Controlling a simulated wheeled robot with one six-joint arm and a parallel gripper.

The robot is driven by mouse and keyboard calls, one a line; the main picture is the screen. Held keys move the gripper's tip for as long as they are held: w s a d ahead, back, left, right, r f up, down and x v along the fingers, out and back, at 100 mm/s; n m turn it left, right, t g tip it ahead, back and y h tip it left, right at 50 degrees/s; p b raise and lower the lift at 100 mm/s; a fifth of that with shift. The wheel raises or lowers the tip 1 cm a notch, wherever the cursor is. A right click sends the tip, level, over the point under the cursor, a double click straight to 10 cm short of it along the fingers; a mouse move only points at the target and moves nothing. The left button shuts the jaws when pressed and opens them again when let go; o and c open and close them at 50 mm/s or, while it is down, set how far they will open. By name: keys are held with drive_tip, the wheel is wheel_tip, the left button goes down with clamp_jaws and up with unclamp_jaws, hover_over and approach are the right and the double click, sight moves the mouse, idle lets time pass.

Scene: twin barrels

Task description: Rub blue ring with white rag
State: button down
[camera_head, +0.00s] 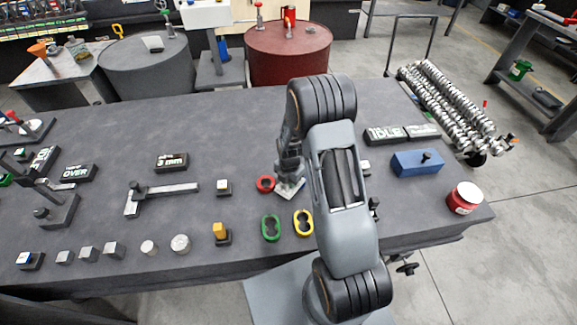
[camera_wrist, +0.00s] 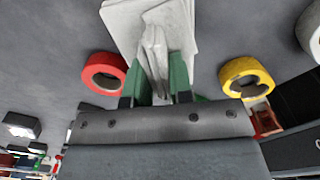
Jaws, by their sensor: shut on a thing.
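My gripper (camera_head: 288,172) is shut on the white rag (camera_head: 292,188), low over the grey bench. In the wrist view, the gripper (camera_wrist: 155,78) pinches a raised fold of the rag (camera_wrist: 120,17), which spreads out beyond the fingers. A red ring (camera_head: 265,184) lies just left of the rag; it also shows in the wrist view (camera_wrist: 90,70). A yellow ring (camera_head: 296,222) and a green ring (camera_head: 264,230) lie nearer the bench's front edge. The yellow one shows at right in the wrist view (camera_wrist: 232,70). I see no blue ring; my arm hides part of the bench.
A steel square (camera_head: 165,190), a yellow piece on a dark base (camera_head: 220,231) and several small metal blocks lie at left. The back middle of the bench (camera_head: 215,120) is clear.

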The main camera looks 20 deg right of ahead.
wheel_tip(320, 180, up, 2)
drive_tip(key=shift+d+r, duration=0.1)
drive_tip(key=shift+r, duration=0.15)
drive_tip(key=shift+r+p, duration=0.35)
drive_tip(key=shift+p, duration=0.15)
drive_tip(key=shift+r+p, duration=1.55)
drive_tip(key=shift+r, duration=0.9)
drive_tip(key=shift+f, duration=0.1)
